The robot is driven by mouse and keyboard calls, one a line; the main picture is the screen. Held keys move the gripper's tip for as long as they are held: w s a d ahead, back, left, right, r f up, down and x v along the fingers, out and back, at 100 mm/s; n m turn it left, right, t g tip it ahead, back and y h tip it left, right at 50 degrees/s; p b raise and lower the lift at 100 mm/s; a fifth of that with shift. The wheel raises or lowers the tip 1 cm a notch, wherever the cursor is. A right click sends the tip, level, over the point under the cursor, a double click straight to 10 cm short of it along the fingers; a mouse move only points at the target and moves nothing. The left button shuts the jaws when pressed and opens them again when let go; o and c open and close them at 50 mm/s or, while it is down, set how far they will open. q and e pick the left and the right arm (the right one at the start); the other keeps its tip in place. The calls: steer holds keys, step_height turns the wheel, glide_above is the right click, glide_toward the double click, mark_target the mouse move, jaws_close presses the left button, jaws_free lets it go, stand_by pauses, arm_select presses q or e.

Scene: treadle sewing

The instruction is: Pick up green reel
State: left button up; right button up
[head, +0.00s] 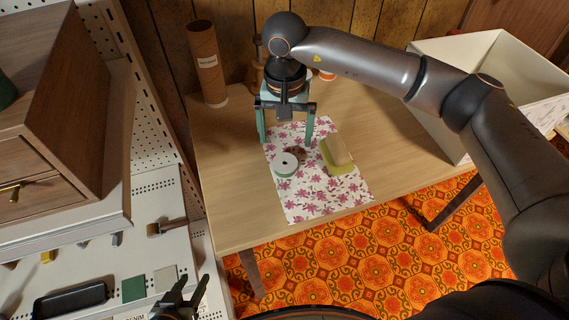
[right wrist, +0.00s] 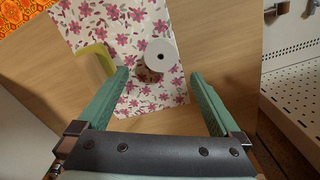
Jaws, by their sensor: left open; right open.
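The green reel (head: 286,169), with a white top and a green side, stands upright on a floral cloth (head: 306,206). Its white round end with a dark centre hole shows in the right wrist view (right wrist: 160,53). My right gripper (head: 287,142) is open and empty above the table, just behind the reel, fingers pointing down. In the right wrist view the reel lies beyond the open fingertips (right wrist: 158,76), roughly centred between them. My left gripper (head: 191,285) is open and empty at the bottom, away from the table, near the white shelf.
A small brown patterned item (head: 299,153) sits right behind the reel. A beige and yellow-green block (head: 336,152) lies to its right on the cloth. A cardboard tube (head: 208,66) stands at the back left, a large white box (head: 490,60) at the right.

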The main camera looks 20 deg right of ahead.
mark_target(285, 163)
step_height(285, 163, down, 9)
steer(key=shift+f, duration=0.1)
stand_by(0.4)
steer(key=shift+c, duration=0.4)
steer(key=c, duration=1.2)
